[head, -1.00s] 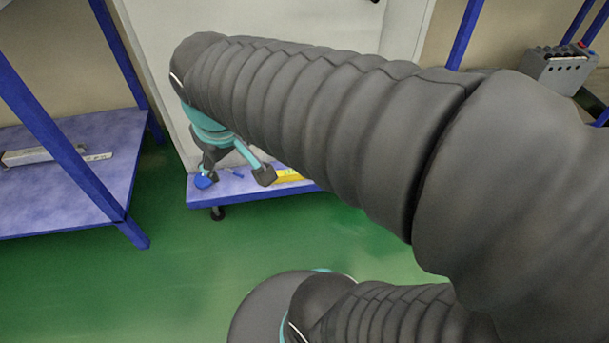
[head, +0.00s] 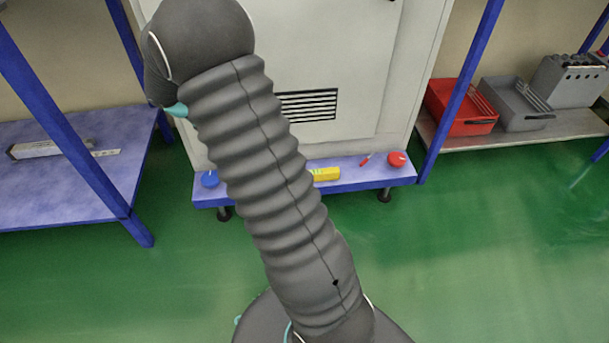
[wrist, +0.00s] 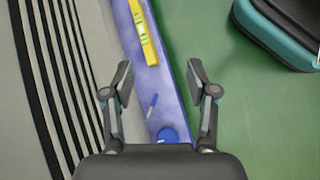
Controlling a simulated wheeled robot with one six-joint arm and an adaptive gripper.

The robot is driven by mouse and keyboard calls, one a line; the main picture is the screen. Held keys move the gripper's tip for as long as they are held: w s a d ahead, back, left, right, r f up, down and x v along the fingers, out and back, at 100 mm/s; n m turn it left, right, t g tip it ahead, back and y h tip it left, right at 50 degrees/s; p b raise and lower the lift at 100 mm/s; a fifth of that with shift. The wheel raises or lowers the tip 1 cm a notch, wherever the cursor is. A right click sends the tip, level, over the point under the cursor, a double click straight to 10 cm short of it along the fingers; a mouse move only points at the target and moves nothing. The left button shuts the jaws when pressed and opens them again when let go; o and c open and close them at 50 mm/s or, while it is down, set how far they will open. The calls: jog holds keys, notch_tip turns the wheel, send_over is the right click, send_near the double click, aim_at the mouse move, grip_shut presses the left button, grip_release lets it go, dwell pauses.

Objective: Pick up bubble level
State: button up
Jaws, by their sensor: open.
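The bubble level is a yellow bar with green vials. It lies on the low blue shelf (head: 270,188) in front of the grey cabinet, and my arm hides its left part in the head view (head: 326,174). In the wrist view the bubble level (wrist: 143,35) is at the top, lengthwise, beyond my fingertips and slightly left of centre. My gripper (wrist: 160,84) is open and empty, its two fingers apart above the blue shelf. The gripper's fingers are hidden in the head view.
A blue round piece (wrist: 168,135) and a small blue piece (wrist: 152,104) lie on the shelf between my fingers in the picture. A red round piece (head: 397,159) and a red stick (head: 365,160) lie at its right end. The grey cabinet (head: 370,125) stands behind. Green floor is clear in front.

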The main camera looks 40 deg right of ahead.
jog(key=w+d+f+n+g+h, duration=0.1)
jog(key=f, duration=0.5)
jog(key=w+d+f+n+g+h+b, duration=0.1)
jog(key=w+d+f+h, duration=0.1)
jog(key=f, duration=0.5)
jog(key=w+d+f+n+g+h, duration=0.1)
jog(key=w+d+f+n, duration=0.1)
jog(key=f, duration=0.4)
jog(key=shift+w+d+f+b, duration=0.15)
jog(key=shift+w+f+b, duration=0.05)
jog(key=shift+b, duration=0.1)
jog(key=x, duration=1.3)
jog(key=shift+d+r, duration=0.1)
jog(key=shift+d, duration=0.4)
jog(key=shift+h, duration=0.3)
grip_shut()
